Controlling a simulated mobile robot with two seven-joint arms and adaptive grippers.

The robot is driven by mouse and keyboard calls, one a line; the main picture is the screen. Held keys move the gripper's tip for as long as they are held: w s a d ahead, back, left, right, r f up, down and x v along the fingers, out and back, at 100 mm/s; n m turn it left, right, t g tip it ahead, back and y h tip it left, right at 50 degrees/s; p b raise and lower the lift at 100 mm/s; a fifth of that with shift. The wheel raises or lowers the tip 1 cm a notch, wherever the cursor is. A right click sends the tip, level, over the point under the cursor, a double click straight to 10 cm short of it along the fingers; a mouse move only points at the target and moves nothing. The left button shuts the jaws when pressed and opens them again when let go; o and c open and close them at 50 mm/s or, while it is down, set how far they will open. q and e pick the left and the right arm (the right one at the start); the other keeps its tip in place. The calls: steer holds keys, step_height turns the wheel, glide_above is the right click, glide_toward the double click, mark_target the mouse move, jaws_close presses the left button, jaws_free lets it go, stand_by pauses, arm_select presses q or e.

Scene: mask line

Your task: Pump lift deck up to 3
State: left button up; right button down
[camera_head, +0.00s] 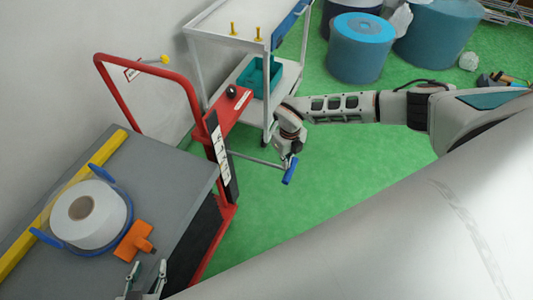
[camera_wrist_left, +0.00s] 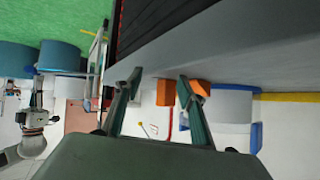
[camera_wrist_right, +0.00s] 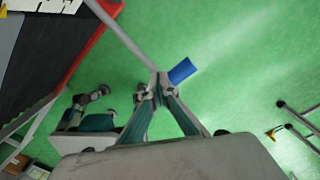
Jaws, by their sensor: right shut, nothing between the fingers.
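The lift cart has a grey deck (camera_head: 170,165), a red frame (camera_head: 190,100) and a white scale strip (camera_head: 219,145) on its post; its numbers are too small to read. A thin grey pump lever (camera_head: 255,159) sticks out to the right from the post and ends in a blue handle (camera_head: 290,171). My right gripper (camera_head: 288,158) is at the handle end of the lever. In the right wrist view its fingertips (camera_wrist_right: 160,88) are closed together, right beside the blue handle (camera_wrist_right: 182,71). My left gripper (camera_head: 146,275) is over the deck's front edge; its fingers (camera_wrist_left: 160,82) are apart and empty.
On the deck lie a white roll (camera_head: 92,214) in a blue holder, an orange part (camera_head: 134,240) and a yellow bar (camera_head: 62,204). A white trolley (camera_head: 215,48) with a teal bin (camera_head: 258,75) stands behind. Blue drums (camera_head: 360,48) stand farther back. Green floor is clear right of the lever.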

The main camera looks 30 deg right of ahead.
arm_select(q)
steer(key=shift+s+a, duration=0.2)
steer(key=shift+a, duration=0.2)
arm_select(e)
steer(key=shift+s+r, duration=0.1)
steer(key=shift+r, duration=0.55)
arm_select(q)
steer(key=shift+a+y+p, duration=0.3)
steer(key=shift+a+p, duration=0.2)
steer(key=shift+a, duration=0.05)
arm_select(e)
steer(key=shift+d+r, duration=0.1)
steer(key=shift+r, duration=0.8)
arm_select(q)
steer(key=shift+f, duration=0.1)
arm_select(e)
steer(key=shift+r, duration=1.45)
